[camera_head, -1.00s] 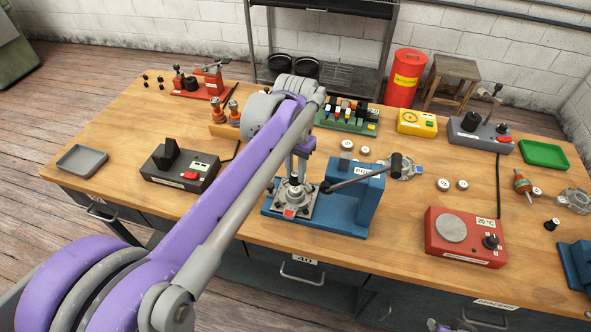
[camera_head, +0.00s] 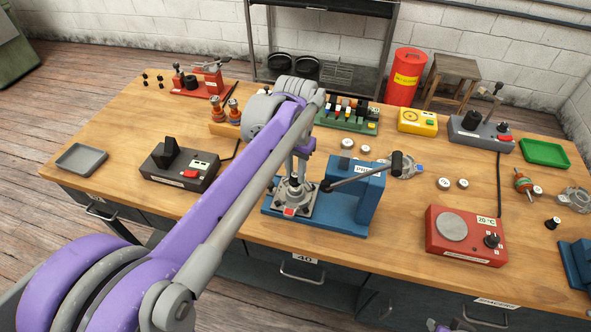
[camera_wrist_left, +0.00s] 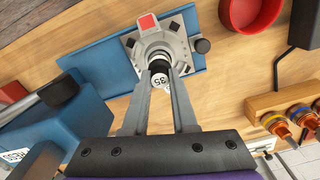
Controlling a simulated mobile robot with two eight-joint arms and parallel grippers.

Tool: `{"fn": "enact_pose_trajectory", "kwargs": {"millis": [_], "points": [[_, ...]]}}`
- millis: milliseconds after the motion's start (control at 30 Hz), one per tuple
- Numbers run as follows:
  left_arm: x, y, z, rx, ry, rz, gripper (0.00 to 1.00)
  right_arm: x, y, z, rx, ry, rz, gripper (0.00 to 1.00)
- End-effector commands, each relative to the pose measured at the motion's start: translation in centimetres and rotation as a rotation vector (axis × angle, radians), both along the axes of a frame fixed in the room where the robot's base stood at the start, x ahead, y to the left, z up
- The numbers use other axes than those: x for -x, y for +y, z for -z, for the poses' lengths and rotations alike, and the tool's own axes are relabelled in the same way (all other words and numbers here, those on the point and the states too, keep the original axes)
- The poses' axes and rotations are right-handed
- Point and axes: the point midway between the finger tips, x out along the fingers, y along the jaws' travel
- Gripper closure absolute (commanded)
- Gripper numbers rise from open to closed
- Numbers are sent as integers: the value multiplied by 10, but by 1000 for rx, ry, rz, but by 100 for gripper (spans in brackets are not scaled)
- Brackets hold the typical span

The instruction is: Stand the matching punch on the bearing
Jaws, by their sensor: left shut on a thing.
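My left gripper (camera_head: 297,176) is over the blue press (camera_head: 359,196) in the head view. In the left wrist view its two fingers (camera_wrist_left: 160,82) are shut on a small black punch (camera_wrist_left: 158,67) with a white end marked 35. The punch is over the middle of a grey metal housing (camera_wrist_left: 176,40), which also shows in the head view (camera_head: 305,203) on the press base. A pale ring shows around the punch's far end, at the housing's centre, where the bearing would sit. I cannot tell whether the punch touches it.
The press lever (camera_head: 362,175) with its black knob stands just right of my left gripper. A black heater-like unit (camera_head: 180,172) is at the left and a red hotplate (camera_head: 466,240) at the right.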

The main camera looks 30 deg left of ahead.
Motion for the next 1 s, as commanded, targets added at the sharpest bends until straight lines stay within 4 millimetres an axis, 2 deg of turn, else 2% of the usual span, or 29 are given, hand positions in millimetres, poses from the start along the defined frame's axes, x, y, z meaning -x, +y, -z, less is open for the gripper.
{"fn": "enact_pose_trajectory", "kwargs": {"millis": [600, 1000], "points": [[0, 0, 19, 0, 0, 0, 100, 4, 0, 14, 0, 8, 0, 73], [0, 0, 20, 0, 0, 0, 100, 4, 0, 14, 0, 8, 0, 73]]}}
